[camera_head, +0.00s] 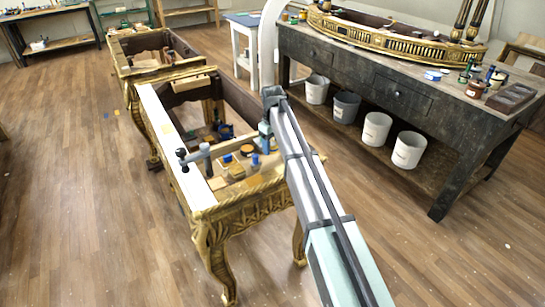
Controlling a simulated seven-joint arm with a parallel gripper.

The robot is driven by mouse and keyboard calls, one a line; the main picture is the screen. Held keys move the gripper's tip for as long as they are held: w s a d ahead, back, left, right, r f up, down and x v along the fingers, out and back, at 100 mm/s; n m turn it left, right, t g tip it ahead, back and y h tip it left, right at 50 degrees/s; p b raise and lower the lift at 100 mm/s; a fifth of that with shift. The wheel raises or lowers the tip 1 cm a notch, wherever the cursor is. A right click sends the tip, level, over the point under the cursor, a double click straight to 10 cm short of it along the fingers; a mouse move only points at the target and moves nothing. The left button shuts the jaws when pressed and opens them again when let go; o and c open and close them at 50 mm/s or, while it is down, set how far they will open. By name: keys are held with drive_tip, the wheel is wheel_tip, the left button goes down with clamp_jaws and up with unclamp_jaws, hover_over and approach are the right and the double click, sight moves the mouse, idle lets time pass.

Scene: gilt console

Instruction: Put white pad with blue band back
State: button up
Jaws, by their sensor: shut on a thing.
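My gripper (264,142) points down over the open inside of the near gilt console (245,192), at its right side. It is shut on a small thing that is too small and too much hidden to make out. I cannot pick out the white pad with blue band for certain. A small blue-topped piece (255,160) shows just below and left of the gripper; I cannot tell whether they touch. Another small piece with blue (228,159) and a round brown-topped item (247,150) stand to its left, among several small things inside the frame.
A grey clamp-like tool with black knobs (196,156) lies across the console's white left rail (165,130). A second gilt frame (150,68) stands behind. A dark workbench (385,85) with white and grey buckets (376,129) beneath is at right.

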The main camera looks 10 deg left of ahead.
sight(272, 161)
drive_tip(key=shift+f, duration=2.65)
drive_tip(key=shift+f, duration=0.15)
drive_tip(key=o, duration=0.8)
wheel_tip(272, 161, up, 12)
drive_tip(key=shift+r, duration=0.2)
